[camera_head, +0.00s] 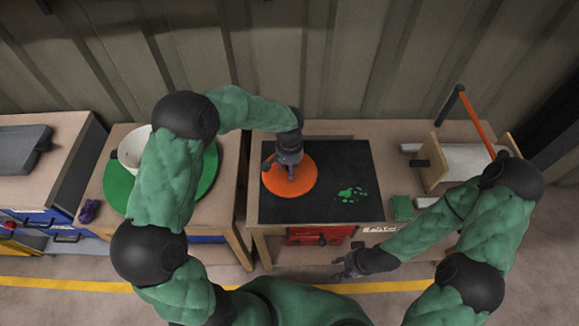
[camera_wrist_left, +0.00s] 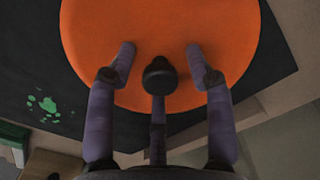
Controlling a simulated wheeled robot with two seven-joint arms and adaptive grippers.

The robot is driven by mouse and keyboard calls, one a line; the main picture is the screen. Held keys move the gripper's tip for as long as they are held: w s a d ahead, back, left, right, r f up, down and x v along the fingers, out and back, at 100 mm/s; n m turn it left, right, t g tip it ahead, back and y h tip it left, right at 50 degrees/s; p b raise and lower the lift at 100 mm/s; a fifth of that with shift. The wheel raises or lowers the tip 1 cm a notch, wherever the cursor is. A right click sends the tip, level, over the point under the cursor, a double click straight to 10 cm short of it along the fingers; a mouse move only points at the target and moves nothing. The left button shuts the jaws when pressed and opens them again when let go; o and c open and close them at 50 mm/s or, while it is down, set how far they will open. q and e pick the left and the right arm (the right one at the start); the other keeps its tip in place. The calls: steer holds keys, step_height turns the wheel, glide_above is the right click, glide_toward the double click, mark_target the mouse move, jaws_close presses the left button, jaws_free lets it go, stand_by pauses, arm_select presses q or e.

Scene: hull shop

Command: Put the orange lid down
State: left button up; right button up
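The orange lid (camera_head: 301,187) is a flat round disc. It lies over the left part of a black mat (camera_head: 335,211) and looks level. My left gripper (camera_head: 287,171) is directly above it, pointing down. In the left wrist view the lid (camera_wrist_left: 100,35) fills the upper middle, and the fingers of the left gripper (camera_wrist_left: 160,62) stand spread apart over it. A dark rounded piece sits between them; I cannot tell whether it is a knob or a fingertip. My right gripper (camera_head: 350,266) is open and empty, low in front of the bench.
A green splash mark (camera_head: 352,194) is on the mat's right side. A green block (camera_head: 402,208) stands by the mat's right front corner. Left, a white pot (camera_head: 130,150) stands on a green disc (camera_head: 119,189). A wooden fixture with an orange lever (camera_head: 478,126) is at right.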

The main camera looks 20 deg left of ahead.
arm_select(q)
step_height(320, 180, up, 12)
steer(key=p, duration=0.4)
steer(key=shift+r, duration=0.2)
stand_by(0.5)
